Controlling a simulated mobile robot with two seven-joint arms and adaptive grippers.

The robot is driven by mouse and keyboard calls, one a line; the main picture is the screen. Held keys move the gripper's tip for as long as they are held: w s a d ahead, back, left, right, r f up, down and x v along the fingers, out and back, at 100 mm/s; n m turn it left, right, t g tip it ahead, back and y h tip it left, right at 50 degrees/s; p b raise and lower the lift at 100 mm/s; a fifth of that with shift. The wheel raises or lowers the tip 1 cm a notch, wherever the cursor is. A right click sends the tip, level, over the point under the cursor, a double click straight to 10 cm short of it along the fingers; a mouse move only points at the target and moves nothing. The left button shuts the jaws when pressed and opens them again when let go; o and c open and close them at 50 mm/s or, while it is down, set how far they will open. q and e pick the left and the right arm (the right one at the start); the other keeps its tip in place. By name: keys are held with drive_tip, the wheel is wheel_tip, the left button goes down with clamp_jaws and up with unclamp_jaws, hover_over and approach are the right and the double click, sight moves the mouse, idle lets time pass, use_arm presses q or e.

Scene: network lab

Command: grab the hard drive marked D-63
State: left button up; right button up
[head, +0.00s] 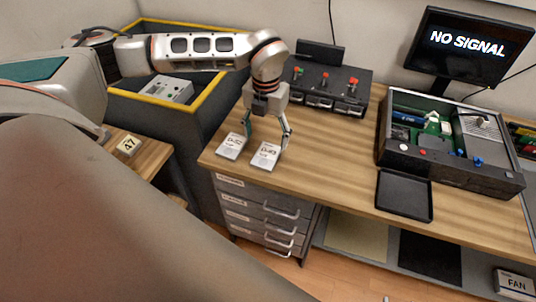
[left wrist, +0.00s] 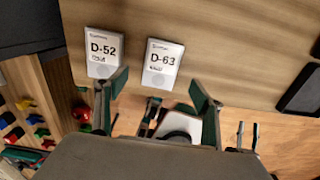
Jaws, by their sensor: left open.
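The hard drive marked D-63 (left wrist: 162,62) is a flat white block lying on the wooden desk. It also shows in the head view (head: 265,157), at the desk's front left. A second hard drive, D-52 (left wrist: 104,53), lies just to its left, apart from it; in the head view it is the left one (head: 230,147). My left gripper (head: 266,142) points down over D-63, its fingers spread and holding nothing. In the left wrist view, the open fingers (left wrist: 157,84) lie just below D-63, the left finger near D-52's lower edge. My right gripper does not show clearly.
A black box with red-topped switches (head: 325,88) stands behind the drives. An open equipment case (head: 450,172) and a black tray (head: 404,195) are to the right. A yellow-rimmed bin (head: 193,115) stands to the left. Bare desk lies between the drives and the tray.

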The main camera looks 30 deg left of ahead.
sight(267, 154)
use_arm(q)
wheel_tip(267, 154, down, 7)
drive_tip(key=shift+d+r, duration=0.1)
drive_tip(key=shift+r, duration=0.1)
drive_tip(key=c, duration=1.4)
